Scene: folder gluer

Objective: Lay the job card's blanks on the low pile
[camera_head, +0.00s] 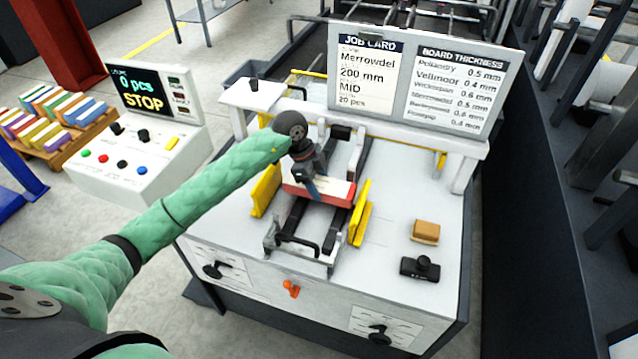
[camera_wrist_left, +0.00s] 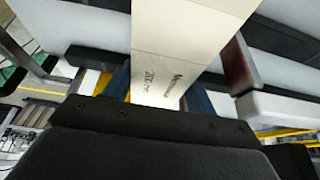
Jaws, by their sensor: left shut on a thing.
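My left gripper (camera_head: 312,187) is over the feeder between the yellow guides. It is shut on a pale blank bundle (camera_wrist_left: 165,50), whose printed face reads "Merrowdel" and "200 mm" between the blue fingers. The job card (camera_head: 366,75) reads Merrowdel, 200 mm, MID, 20 pcs. My right gripper is not in view.
Yellow guides (camera_head: 361,215) flank the feeder. A tan block (camera_head: 425,231) and a black knobbed device (camera_head: 420,268) lie on the table's right. The board thickness chart (camera_head: 455,90) stands behind. The console (camera_head: 143,150) reads 0 pcs, STOP. Coloured bundles (camera_head: 60,115) lie on a pallet at left.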

